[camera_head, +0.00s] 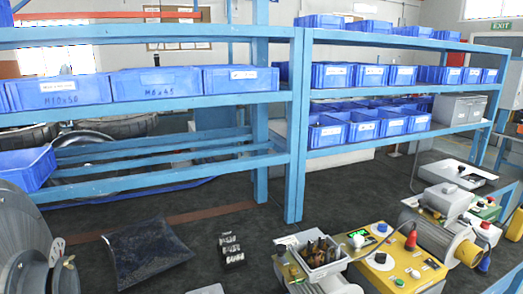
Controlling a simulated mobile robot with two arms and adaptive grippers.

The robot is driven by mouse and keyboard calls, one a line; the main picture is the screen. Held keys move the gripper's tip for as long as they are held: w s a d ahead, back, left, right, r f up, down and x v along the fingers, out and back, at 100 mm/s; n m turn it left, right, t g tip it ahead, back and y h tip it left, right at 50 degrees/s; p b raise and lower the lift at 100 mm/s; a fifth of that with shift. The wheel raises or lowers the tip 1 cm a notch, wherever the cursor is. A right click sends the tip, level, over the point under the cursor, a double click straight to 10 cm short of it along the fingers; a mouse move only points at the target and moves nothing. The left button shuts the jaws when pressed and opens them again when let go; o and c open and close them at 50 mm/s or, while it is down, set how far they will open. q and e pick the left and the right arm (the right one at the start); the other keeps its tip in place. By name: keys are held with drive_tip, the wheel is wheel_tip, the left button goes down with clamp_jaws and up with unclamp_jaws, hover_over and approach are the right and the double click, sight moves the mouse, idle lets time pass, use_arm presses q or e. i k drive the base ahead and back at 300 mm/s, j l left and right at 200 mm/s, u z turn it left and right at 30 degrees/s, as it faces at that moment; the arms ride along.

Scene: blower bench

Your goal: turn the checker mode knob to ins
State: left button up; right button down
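A yellow-topped box (408,262) with a small green-lit display (358,239) stands on the bench at the lower right and looks like the checker. The box's front is cut off by the lower picture edge. Neither of my grippers shows.
A dark bag (146,252) and small black holder (231,250) lie left. Blue shelves (296,130) rise behind.

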sight(380, 257)
drive_tip(key=l+z, duration=0.25)
drive_tip(key=l, duration=1)
drive_tip(key=k, duration=0.05)
